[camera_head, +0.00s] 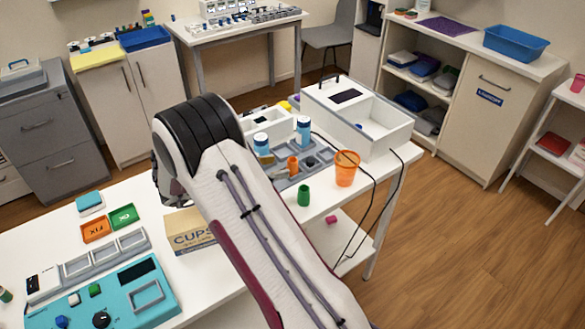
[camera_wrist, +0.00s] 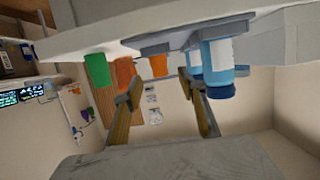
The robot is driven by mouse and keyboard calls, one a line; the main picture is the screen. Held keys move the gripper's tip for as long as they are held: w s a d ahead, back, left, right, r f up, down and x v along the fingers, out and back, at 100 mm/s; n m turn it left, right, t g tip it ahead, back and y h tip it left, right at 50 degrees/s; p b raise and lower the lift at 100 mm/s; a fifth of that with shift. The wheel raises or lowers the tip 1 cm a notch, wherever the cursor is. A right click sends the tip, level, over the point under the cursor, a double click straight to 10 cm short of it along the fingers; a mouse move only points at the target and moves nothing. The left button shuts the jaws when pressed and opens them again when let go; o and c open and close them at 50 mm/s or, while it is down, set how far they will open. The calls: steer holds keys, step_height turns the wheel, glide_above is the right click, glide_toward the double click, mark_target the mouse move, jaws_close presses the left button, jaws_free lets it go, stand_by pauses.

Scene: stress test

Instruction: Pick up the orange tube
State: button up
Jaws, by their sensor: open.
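The orange tube (camera_head: 293,165) stands upright in a grey rack (camera_head: 284,183) on the white table, in front of two blue-and-white bottles. In the wrist view the picture is turned over, and what looks like the orange tube (camera_wrist: 159,66) hangs from the top, beyond the gap between my fingers. My gripper (camera_wrist: 159,88) is open, with nothing between its fingers. It is hidden in the head view. A larger orange cup (camera_head: 346,170) stands right of the rack, with a green cup (camera_head: 303,195) nearer the front edge.
The bottles (camera_head: 303,131) stand close behind the tube; one also shows beside my finger in the wrist view (camera_wrist: 217,66). A white box-shaped device (camera_head: 388,134) stands behind right. Black cables hang over the table's right edge.

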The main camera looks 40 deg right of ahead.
mark_target(288, 164)
steer(key=shift+x, duration=0.9)
steer(key=shift+d, duration=0.15)
steer(key=shift+x, duration=2.45)
steer(key=c, duration=1)
